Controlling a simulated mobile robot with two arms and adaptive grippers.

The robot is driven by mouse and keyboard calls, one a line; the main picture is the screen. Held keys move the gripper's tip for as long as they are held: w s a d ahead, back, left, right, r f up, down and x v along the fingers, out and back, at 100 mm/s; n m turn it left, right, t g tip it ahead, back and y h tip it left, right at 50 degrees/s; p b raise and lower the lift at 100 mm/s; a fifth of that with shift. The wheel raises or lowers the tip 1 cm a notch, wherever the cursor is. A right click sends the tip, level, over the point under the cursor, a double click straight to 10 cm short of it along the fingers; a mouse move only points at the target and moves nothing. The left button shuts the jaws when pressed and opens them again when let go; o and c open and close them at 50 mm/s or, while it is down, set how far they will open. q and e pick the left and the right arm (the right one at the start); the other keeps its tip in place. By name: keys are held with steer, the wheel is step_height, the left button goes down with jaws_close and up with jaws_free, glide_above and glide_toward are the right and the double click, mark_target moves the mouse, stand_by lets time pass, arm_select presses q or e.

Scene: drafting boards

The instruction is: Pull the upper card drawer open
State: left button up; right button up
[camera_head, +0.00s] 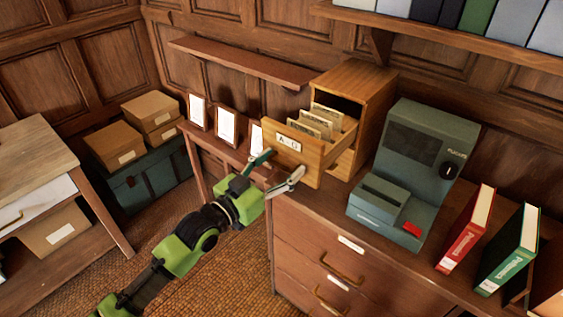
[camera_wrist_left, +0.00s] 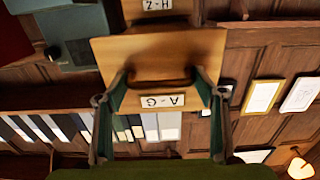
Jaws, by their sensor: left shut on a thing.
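The upper card drawer (camera_head: 306,163), labelled A-G, stands well out of the wooden card cabinet (camera_head: 372,80), with several upright cards (camera_head: 322,118) showing inside. My left gripper (camera_head: 280,171) is at the drawer's front, one finger on each side. A lower drawer (camera_wrist_left: 155,6) labelled H-Z shows at the top edge of that view. The pulled drawer hides most of the lower one in the head view. My right gripper is not in view.
A grey-green machine (camera_head: 422,150) stands right of the cabinet on the wooden counter (camera_head: 325,215). Red (camera_head: 466,232) and green binders (camera_head: 510,250) stand further right. Small framed cards (camera_head: 227,125) are at the left. A wall shelf (camera_head: 240,62) hangs above. Floor is free before the counter.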

arm_select(q)
steer(key=shift+s+a, duration=0.2)
steer(key=shift+s, duration=0.3)
steer(key=shift+f, duration=0.1)
steer(key=o, duration=1.3)
steer(key=v, duration=1.2)
steer(key=shift+w, duration=0.1)
